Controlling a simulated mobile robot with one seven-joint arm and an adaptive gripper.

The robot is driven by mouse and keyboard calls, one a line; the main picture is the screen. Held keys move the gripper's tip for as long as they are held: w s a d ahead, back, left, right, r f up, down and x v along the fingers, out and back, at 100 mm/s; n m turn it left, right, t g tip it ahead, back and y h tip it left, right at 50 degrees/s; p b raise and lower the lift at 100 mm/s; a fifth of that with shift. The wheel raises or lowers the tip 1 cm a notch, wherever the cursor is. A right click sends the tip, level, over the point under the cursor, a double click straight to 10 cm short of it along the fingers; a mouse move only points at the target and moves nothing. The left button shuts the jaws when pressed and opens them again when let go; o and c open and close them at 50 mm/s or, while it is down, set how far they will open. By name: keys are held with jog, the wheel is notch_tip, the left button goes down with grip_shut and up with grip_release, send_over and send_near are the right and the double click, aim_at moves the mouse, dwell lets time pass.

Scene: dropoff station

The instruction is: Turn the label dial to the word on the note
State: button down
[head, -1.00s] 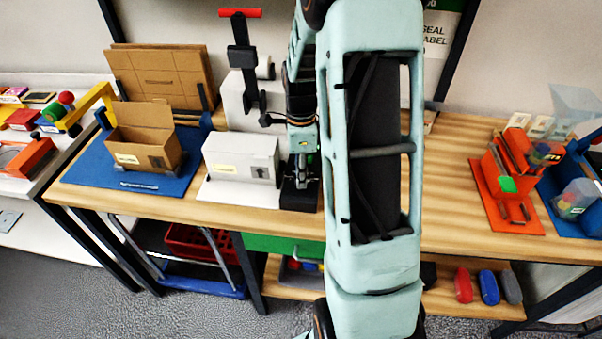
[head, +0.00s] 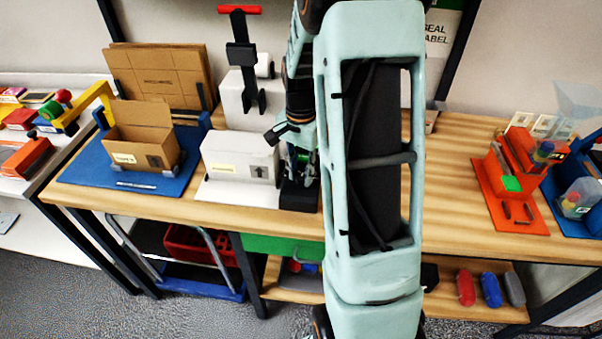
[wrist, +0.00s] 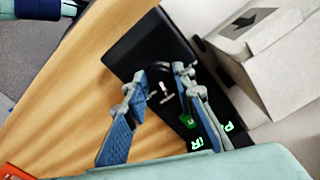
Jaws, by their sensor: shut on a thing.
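The label dial's black housing (head: 299,196) stands at the right end of the white box on the wooden table. In the wrist view the housing (wrist: 150,52) carries a small pale-and-dark knob (wrist: 163,93) and lit green letters (wrist: 212,136), of which a P and an R can be read. My gripper (wrist: 160,78) has its blue-grey fingers on either side of the knob, shut on it. In the head view my gripper (head: 301,160) is over the housing, mostly hidden by my arm. I cannot make out the note's word or the dial's setting.
A white carton (head: 240,158) stands close left of the dial, with a black press (head: 243,62) behind it. An open cardboard box (head: 143,140) is on a blue mat (head: 72,172) farther left. An orange station (head: 483,195) is at right. Bare tabletop (head: 450,190) lies between.

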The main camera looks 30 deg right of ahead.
jog(key=n, duration=0.4)
jog(key=shift+n, duration=0.3)
jog(key=n, duration=0.4)
jog(key=shift+n+b, duration=0.3)
jog(key=shift+b, duration=0.1)
jog(key=n, duration=0.4)
jog(key=shift+r+n, duration=0.1)
jog(key=shift+n, duration=0.2)
jog(key=shift+n+p, duration=0.3)
jog(key=shift+n, duration=2)
jog(key=c, duration=1.6)
grip_release()
